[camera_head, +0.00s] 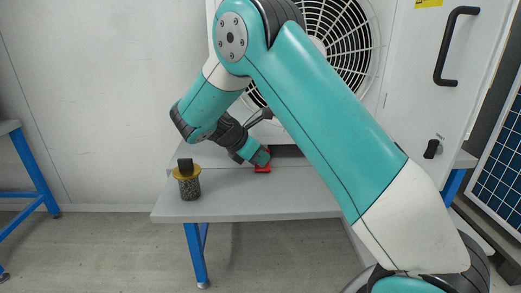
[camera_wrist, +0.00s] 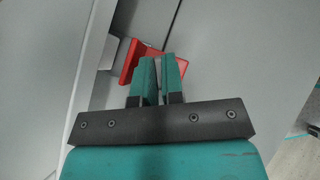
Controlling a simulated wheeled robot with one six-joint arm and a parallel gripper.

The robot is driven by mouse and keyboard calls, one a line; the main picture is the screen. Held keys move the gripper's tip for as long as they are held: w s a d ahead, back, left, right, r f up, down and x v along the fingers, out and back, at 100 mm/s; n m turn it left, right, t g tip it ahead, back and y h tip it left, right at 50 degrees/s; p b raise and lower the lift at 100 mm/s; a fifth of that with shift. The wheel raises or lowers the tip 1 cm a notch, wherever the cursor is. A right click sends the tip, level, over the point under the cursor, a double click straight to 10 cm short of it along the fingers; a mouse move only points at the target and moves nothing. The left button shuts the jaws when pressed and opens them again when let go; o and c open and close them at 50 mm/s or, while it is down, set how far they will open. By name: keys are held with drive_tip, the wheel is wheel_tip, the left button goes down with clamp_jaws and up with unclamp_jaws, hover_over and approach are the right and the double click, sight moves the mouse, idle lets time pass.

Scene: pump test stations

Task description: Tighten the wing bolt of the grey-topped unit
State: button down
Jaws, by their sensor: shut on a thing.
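My gripper (camera_head: 262,158) points down at the bench, to the right of the gold-rimmed unit. In the wrist view its two teal fingers (camera_wrist: 160,62) are close together, shut on a red part (camera_wrist: 129,67). The fingers hide some of that part, so its full shape and the grip point cannot be made out. The red part also shows low under the fingertips in the head view (camera_head: 262,169). No grey top or wing bolt can be made out clearly.
A unit with a gold rim (camera_head: 187,173), dark top block and speckled body stands on the grey bench (camera_head: 240,208) at left. A large fan (camera_head: 335,45) and a white cabinet with a black handle (camera_head: 446,45) are behind. The bench front is clear.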

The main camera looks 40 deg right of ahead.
drive_tip(key=shift+w+r+m+g+p, duration=0.1)
drive_tip(key=shift+r+m+g+p, duration=0.35)
drive_tip(key=shift+p, duration=2.65)
drive_tip(key=shift+m+p, duration=0.35)
drive_tip(key=shift+p, duration=0.3)
drive_tip(key=shift+f+m+g+p, duration=0.35)
drive_tip(key=shift+m+g+p, duration=0.2)
drive_tip(key=shift+p, duration=0.5)
drive_tip(key=c, duration=1.2)
unclamp_jaws()
drive_tip(key=shift+f, duration=0.1)
drive_tip(key=shift+c, duration=0.2)
drive_tip(key=p+v, duration=0.7)
drive_tip(key=v, duration=1)
drive_tip(key=shift+r, duration=0.4)
drive_tip(key=shift+d, duration=0.15)
